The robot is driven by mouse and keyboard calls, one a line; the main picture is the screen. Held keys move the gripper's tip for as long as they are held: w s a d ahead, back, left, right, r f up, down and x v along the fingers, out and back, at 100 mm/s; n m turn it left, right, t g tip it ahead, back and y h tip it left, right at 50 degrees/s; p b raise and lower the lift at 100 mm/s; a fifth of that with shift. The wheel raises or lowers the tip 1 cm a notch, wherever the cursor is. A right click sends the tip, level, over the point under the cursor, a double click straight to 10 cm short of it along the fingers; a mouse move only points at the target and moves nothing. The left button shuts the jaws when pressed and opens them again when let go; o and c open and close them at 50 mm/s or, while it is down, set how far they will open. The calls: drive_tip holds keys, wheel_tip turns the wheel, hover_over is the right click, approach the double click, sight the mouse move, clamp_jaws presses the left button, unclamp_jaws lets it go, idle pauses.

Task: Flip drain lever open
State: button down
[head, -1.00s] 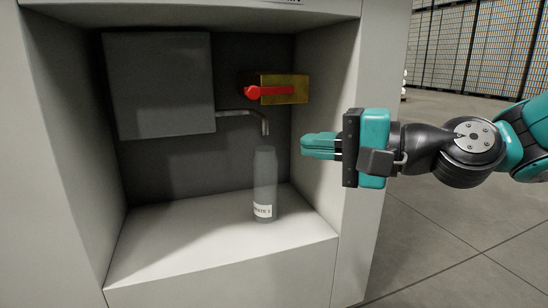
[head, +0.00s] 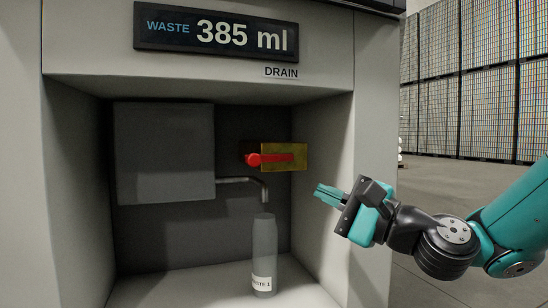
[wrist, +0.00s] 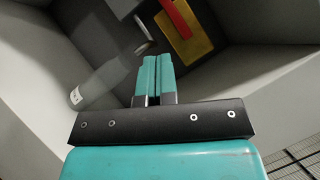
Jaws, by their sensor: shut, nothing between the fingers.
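The red drain lever (head: 270,159) lies about horizontal on a yellow plate (head: 299,157) at the back of the machine's recess.
A grey box (head: 163,153) hangs at the recess's left, with a bent spout (head: 250,183) beside it. A translucent bottle (head: 264,250) labelled WASTE 1 stands upright below the spout. The display (head: 216,33) reads WASTE 385 ml. The recess's right wall (head: 325,230) is near my gripper.

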sight(271, 159)
drive_tip(key=shift+w+a+r+p, duration=0.35)
drive_tip(key=shift+w+a+r, duration=0.35)
drive_tip(key=shift+a, duration=0.8)
drive_tip(key=shift+w+a+r+p, duration=0.3)
drive_tip(key=shift+w+a+r, duration=0.35)
drive_tip(key=shift+a, duration=0.8)
drive_tip(key=shift+w+a+r+p, duration=0.45)
drive_tip(key=shift+w+a, duration=0.4)
drive_tip(key=shift+a, duration=0.65)
drive_tip(key=shift+w+r+p, duration=0.1)
drive_tip(key=shift+r+p, duration=0.15)
drive_tip(key=shift+p, duration=0.15)
